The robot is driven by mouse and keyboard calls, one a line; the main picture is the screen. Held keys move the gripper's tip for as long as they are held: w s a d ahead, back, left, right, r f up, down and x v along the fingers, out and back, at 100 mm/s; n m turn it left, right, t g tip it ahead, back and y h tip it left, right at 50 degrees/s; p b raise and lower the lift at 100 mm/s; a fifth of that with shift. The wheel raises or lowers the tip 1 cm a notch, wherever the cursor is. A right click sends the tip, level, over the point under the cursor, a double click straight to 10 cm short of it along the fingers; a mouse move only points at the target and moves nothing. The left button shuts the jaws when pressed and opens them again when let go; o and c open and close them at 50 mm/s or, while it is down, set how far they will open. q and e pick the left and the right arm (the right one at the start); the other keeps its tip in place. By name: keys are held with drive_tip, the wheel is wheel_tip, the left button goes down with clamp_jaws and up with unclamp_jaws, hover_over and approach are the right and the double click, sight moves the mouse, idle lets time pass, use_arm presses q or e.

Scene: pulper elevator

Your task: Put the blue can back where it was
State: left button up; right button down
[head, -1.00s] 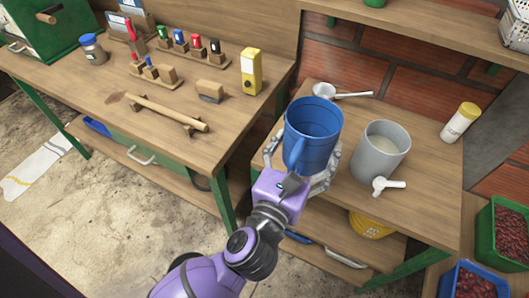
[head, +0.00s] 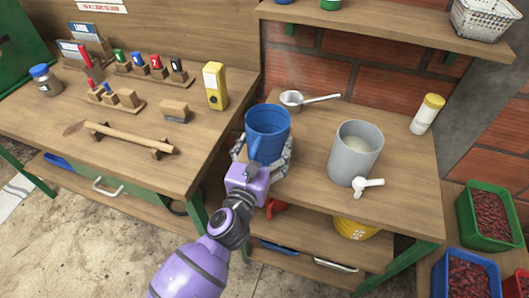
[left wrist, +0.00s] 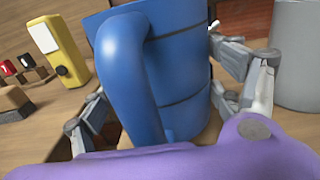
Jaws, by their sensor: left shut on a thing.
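The blue can (head: 268,133) is a mug-like vessel with a handle facing my wrist. My left gripper (head: 266,158) is shut around its body, one finger on each side. In the head view the can is upright near the left edge of the right-hand table, beside the gap between the two tables. I cannot tell whether its base touches the tabletop. In the left wrist view the blue can (left wrist: 175,75) fills the middle and hides what lies behind it. My right gripper is not in view.
A grey can (head: 355,155) with a white tap stands to the right on the same table (head: 310,185). A ladle (head: 293,100) lies behind the blue can. A yellow-capped shaker (head: 428,115) stands at the far right. A yellow device (head: 215,88) stands on the left table.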

sight(264, 152)
use_arm(q)
drive_tip(key=shift+w+f, duration=0.15)
drive_tip(key=f, duration=0.1)
drive_tip(key=f+b, duration=0.1)
drive_tip(key=f, duration=0.2)
drive_tip(key=shift+w+b, duration=0.25)
drive_tip(key=shift+b, duration=0.15)
drive_tip(key=shift+r, duration=0.25)
drive_tip(key=shift+a+f, duration=0.1)
drive_tip(key=shift+f, duration=0.2)
drive_tip(key=o, duration=2)
drive_tip(key=shift+r, duration=0.1)
